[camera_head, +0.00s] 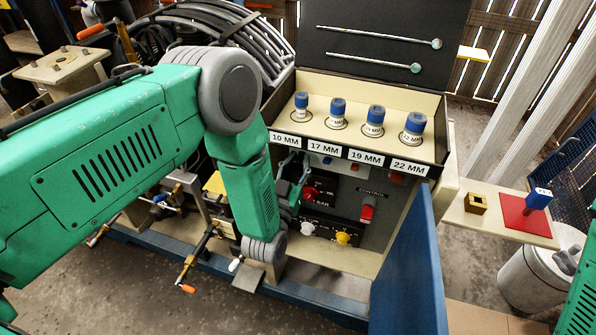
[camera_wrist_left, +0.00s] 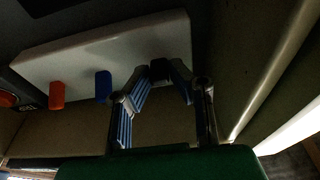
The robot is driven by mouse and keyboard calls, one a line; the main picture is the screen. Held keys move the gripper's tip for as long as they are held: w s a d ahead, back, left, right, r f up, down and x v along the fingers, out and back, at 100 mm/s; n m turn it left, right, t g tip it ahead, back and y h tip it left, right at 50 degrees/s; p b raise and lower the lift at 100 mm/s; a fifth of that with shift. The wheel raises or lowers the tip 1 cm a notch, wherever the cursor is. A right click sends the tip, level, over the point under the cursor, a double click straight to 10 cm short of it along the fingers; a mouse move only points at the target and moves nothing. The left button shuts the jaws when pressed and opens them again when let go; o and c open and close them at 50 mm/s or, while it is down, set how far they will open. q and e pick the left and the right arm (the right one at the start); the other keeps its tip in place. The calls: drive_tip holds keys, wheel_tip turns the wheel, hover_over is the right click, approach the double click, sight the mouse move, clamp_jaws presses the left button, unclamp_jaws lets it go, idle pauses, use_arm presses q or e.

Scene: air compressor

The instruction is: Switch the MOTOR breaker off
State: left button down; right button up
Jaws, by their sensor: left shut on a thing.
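A white breaker panel (camera_wrist_left: 75,68) fills the upper left of the left wrist view. It carries a red lever (camera_wrist_left: 57,95), a blue lever (camera_wrist_left: 103,86) and a black lever (camera_wrist_left: 160,70). My left gripper (camera_wrist_left: 161,82) has its fingertips closed in on the black lever, one finger on each side. The red and blue levers are free to its left. In the head view my left gripper (camera_head: 296,178) reaches into the open control cabinet, and its arm hides part of the panel. No breaker label can be read, so I cannot tell which is MOTOR. My right gripper is not in view.
Sockets stand in the cream tray (camera_head: 350,93) above the cabinet. A blue cabinet door (camera_head: 412,265) stands open at its right. A red switch (camera_head: 367,211) and a yellow knob (camera_head: 343,239) sit below the panel. A side shelf (camera_head: 490,222) holds a red pad.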

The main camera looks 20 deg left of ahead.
use_arm(q)
drive_tip(key=shift+f+t, duration=0.3)
drive_tip(key=shift+t, duration=0.2)
drive_tip(key=shift+d+t+p, duration=0.25)
drive_tip(key=shift+t+p, duration=0.2)
drive_tip(key=shift+t, duration=0.05)
drive_tip(key=shift+a+f+t+p, duration=0.1)
drive_tip(key=shift+a+t+p, duration=0.05)
drive_tip(key=shift+t+p, duration=0.55)
drive_tip(key=shift+f+p, duration=0.15)
drive_tip(key=shift+p, duration=0.25)
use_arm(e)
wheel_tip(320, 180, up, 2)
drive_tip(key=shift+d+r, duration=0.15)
use_arm(q)
drive_tip(key=shift+f, duration=0.15)
drive_tip(key=c, duration=1.5)
unclamp_jaws()
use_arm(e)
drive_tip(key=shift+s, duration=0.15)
use_arm(q)
drive_tip(key=shift+a+r, duration=0.1)
drive_tip(key=shift+r, duration=0.1)
